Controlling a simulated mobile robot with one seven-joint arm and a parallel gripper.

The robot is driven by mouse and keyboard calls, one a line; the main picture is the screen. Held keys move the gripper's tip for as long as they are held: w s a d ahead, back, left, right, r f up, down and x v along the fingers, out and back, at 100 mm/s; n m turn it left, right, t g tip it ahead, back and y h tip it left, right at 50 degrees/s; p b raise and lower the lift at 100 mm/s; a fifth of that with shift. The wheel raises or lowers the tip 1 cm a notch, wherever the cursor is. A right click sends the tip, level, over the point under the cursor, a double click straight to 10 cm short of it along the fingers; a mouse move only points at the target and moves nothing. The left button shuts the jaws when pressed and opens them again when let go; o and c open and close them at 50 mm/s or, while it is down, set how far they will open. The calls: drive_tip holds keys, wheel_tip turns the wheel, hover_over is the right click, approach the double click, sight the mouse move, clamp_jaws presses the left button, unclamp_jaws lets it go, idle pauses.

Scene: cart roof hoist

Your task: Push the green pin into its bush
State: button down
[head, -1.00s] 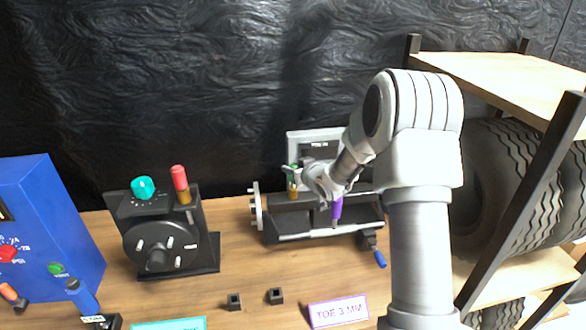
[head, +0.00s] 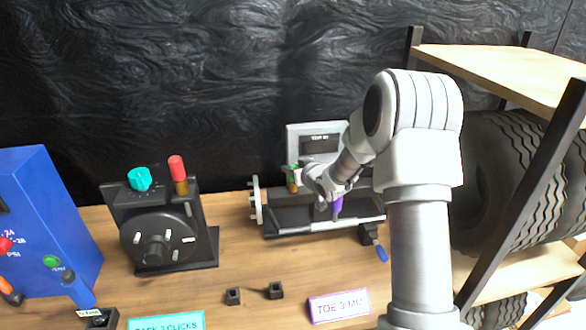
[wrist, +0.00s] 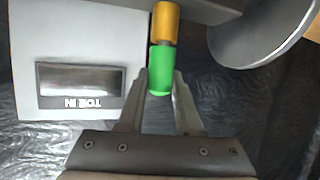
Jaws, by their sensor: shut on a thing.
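The green pin (wrist: 160,75) stands in line with its brass-coloured bush (wrist: 166,22) in the wrist view, with a short darker stretch between them. My gripper (wrist: 160,80) is shut on the green pin, one finger on each side of its green head. In the head view my gripper (head: 305,178) reaches in from the right to the green pin (head: 292,170), which sits above the bush (head: 292,187) at the left end of the black toe fixture. My gripper partly hides the pin there. How deep the pin sits cannot be told.
A grey display panel (wrist: 80,70) is close beside the pin, and a round disc (wrist: 265,30) is on its other side. A purple part (head: 337,207) is under my wrist. A red pin (head: 177,168) stands on the black dial unit to the left. A shelf with tyres is at right.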

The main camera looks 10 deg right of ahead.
drive_tip(key=shift+f, duration=0.15)
drive_tip(key=c, duration=0.5)
unclamp_jaws()
drive_tip(key=shift+s, duration=0.1)
drive_tip(key=p+v, duration=0.1)
drive_tip(key=v, duration=1.6)
drive_tip(key=shift+p, duration=0.35)
drive_tip(key=shift+s+d, duration=0.1)
